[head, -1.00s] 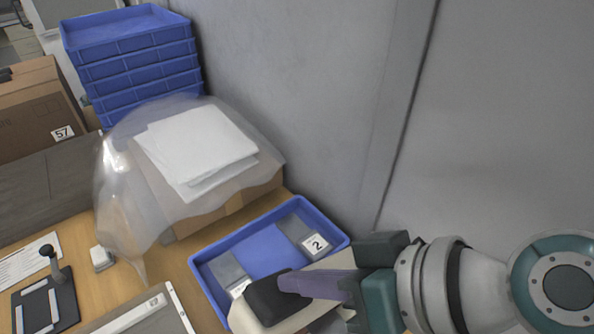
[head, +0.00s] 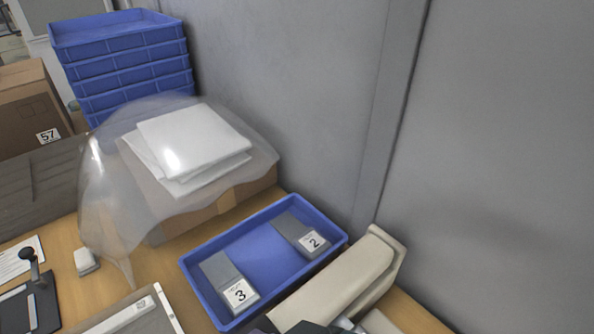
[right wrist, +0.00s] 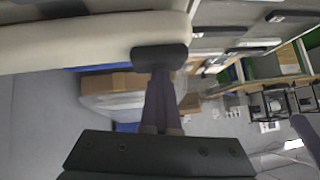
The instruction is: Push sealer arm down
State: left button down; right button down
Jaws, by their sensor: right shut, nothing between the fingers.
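The sealer arm (head: 335,284) is a long beige bar at the bottom of the head view, running from the lower middle up to the right beside the blue tray. Its near end is cut off by the frame. In the right wrist view the beige bar (right wrist: 80,42) crosses the top left. My right gripper (right wrist: 160,60) is shut and empty, its dark fingertips against or very close to the bar's end; I cannot tell if they touch. In the head view only dark bits of it show at the bottom edge. My left gripper is not in view.
A blue tray (head: 190,275) holds two grey boxes labelled 3 (head: 231,279) and 2 (head: 301,236). Behind it, clear plastic and white sheets (head: 190,140) lie over a cardboard box. Stacked blue trays (head: 120,50) stand at the back left. A grey wall (head: 500,140) closes off the right.

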jog(key=shift+s+d+f, duration=0.25)
jog(key=shift+s+f, duration=0.2)
jog(key=shift+f, duration=0.35)
jog(key=r+p, duration=0.1)
jog(key=r, duration=0.1)
jog(key=r+p, duration=0.1)
jog(key=p, duration=0.1)
jog(key=r+p, duration=0.2)
jog(key=shift+w+a+r, duration=0.3)
jog(key=shift+w, duration=0.05)
jog(key=a+p+v, duration=0.1)
jog(key=p+v, duration=0.1)
jog(key=v, duration=0.7)
jog(key=shift+s+d+r, duration=0.2)
jog(key=shift+s+r, duration=0.25)
jog(key=shift+s, duration=0.05)
jog(key=s+d+r+m+g+h+p, duration=0.1)
jog(key=s+d+r+m+g+h, duration=0.2)
jog(key=d, duration=0.5)
jog(key=s+d+r+m+h+p, duration=0.15)
jog(key=d+r+h, duration=0.25)
jog(key=d, duration=0.5)
notch_tip(320, 180, up, 28)
jog(key=p, duration=2.8)
jog(key=shift+s+a, duration=0.3)
jog(key=shift+s, duration=0.05)
